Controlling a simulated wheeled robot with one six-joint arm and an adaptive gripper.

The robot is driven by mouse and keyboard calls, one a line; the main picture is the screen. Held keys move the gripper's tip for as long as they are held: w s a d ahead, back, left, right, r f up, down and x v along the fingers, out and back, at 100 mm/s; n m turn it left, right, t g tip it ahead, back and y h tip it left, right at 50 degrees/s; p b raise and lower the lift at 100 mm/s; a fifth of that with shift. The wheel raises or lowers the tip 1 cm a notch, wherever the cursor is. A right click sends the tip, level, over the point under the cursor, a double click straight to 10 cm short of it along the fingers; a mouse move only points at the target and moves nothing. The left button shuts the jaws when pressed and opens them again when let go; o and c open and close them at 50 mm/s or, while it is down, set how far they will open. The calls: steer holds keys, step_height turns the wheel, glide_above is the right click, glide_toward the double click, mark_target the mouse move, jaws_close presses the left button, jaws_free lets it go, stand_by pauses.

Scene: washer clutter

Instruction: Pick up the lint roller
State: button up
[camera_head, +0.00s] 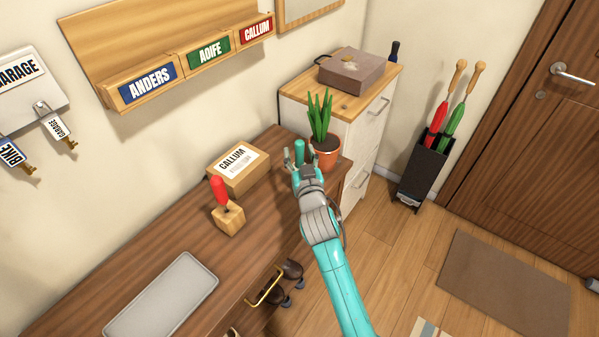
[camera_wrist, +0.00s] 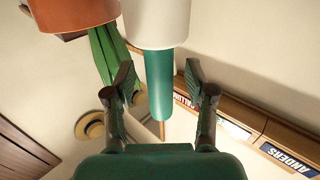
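The lint roller stands with its teal handle (camera_head: 299,149) up at the far end of the brown bench, beside the plant pot. In the wrist view its white roll (camera_wrist: 157,22) and teal handle (camera_wrist: 159,88) show upside down. My gripper (camera_head: 297,160) is at the handle in the head view. In the wrist view my gripper (camera_wrist: 160,80) is open, with one finger on each side of the handle and visible gaps to both. The lower part of the roller is hidden behind my gripper in the head view.
A potted plant (camera_head: 325,155) stands close on the right. A CALLUM box (camera_head: 238,168) and a red-handled item in a wooden block (camera_head: 229,220) are to the left. A white cabinet (camera_head: 365,140) is behind. A grey tray (camera_head: 163,297) lies nearer on the bench (camera_head: 150,248).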

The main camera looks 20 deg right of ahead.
jaws_close()
